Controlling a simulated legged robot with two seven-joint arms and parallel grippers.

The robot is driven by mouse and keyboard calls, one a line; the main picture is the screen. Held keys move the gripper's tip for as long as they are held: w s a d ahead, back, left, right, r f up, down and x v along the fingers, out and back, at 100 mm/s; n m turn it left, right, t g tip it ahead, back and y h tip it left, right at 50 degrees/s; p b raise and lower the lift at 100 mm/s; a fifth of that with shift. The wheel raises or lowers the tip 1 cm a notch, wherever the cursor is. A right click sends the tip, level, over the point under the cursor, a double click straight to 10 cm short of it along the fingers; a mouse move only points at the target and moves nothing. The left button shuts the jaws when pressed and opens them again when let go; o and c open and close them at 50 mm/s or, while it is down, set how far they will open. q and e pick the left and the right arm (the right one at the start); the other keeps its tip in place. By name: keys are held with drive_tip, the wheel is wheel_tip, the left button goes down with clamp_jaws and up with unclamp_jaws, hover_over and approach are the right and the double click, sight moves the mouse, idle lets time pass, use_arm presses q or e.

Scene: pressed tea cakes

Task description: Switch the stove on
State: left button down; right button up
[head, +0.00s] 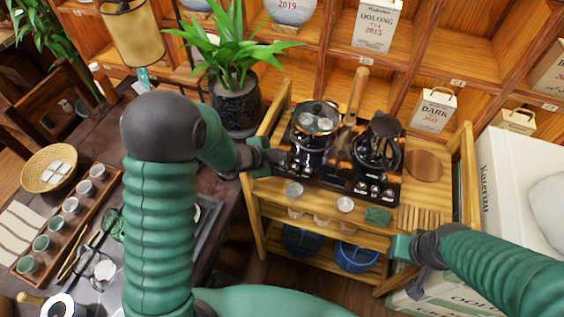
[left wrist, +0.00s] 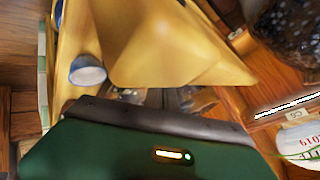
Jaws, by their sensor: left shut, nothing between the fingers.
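The stove (head: 345,180) is a black two-burner unit on a wooden cart, with small knobs along its front edge. A glass-lidded pot (head: 315,125) stands on its left burner and a dark kettle (head: 377,147) on its right burner. My left gripper (head: 276,160) is shut and empty at the stove's front left corner, close to the left knobs (head: 297,167). I cannot tell whether it touches one. The left wrist view shows mostly wood and the gripper's green body; no knob is clear there. My right gripper (head: 396,248) is low by the cart's front right; its jaws are unclear.
A potted plant (head: 236,100) stands behind my left forearm. Blue bowls (head: 356,257) are on the lower shelf. A tea table with a cup tray (head: 75,215) is at left.

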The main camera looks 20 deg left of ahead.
sight(280, 165)
idle(0.6)
use_arm(q)
drive_tip(key=shift+f, duration=0.4)
drive_tip(key=shift+f+b, duration=0.25)
drive_tip(key=shift+b, duration=0.2)
drive_tip(key=shift+r, duration=0.1)
idle(0.4)
drive_tip(key=shift+r+p, duration=0.6)
drive_tip(key=shift+p, duration=0.2)
drive_tip(key=shift+r, duration=0.1)
wheel_tip(280, 165, up, 5)
drive_tip(key=p, duration=0.5)
